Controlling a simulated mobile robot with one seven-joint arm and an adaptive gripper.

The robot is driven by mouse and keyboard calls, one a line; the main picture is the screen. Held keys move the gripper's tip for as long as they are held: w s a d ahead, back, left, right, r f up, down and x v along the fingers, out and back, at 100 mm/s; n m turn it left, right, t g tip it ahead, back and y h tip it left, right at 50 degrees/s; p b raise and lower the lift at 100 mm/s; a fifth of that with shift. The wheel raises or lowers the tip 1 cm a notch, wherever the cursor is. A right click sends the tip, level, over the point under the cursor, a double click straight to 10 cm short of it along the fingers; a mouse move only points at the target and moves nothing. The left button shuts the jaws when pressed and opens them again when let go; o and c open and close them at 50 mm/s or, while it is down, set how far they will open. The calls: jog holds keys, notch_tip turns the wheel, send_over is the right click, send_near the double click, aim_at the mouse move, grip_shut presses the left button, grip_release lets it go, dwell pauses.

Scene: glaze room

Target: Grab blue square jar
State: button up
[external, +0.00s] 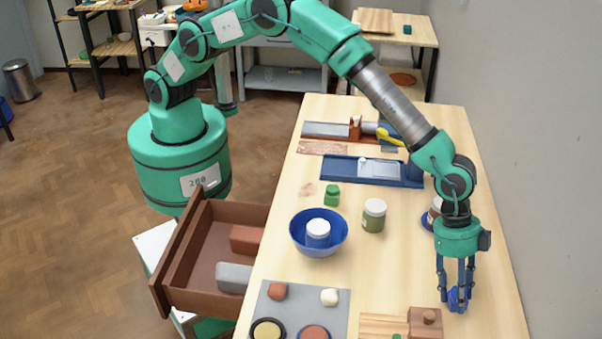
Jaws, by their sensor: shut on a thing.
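My gripper (457,291) points down over the right side of the wooden table. It is shut on a small blue object (455,302), likely the blue square jar. The fingers hide much of it, so its shape is unclear. I cannot tell whether it touches the table or is just above it.
A blue bowl (297,243) holds a white-lidded jar (318,230). A green jar (373,218) and a small green square jar (332,196) stand nearby. A wooden board with a block (426,317) lies left of my gripper. A brown drawer (180,250) is open at left.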

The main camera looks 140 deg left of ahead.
jog(key=shift+r, duration=0.85)
notch_tip(320, 180, up, 2)
jog(key=shift+p, duration=0.4)
jog(key=s+d, duration=0.1)
jog(key=s, duration=0.4)
jog(key=s+d+r, duration=0.1)
jog(key=s, duration=0.4)
jog(key=s+d, duration=0.1)
jog(key=s, duration=0.4)
jog(key=shift+s+d+r+p, duration=0.15)
jog(key=shift+s+d+p, duration=0.1)
jog(key=shift+d+p, duration=0.15)
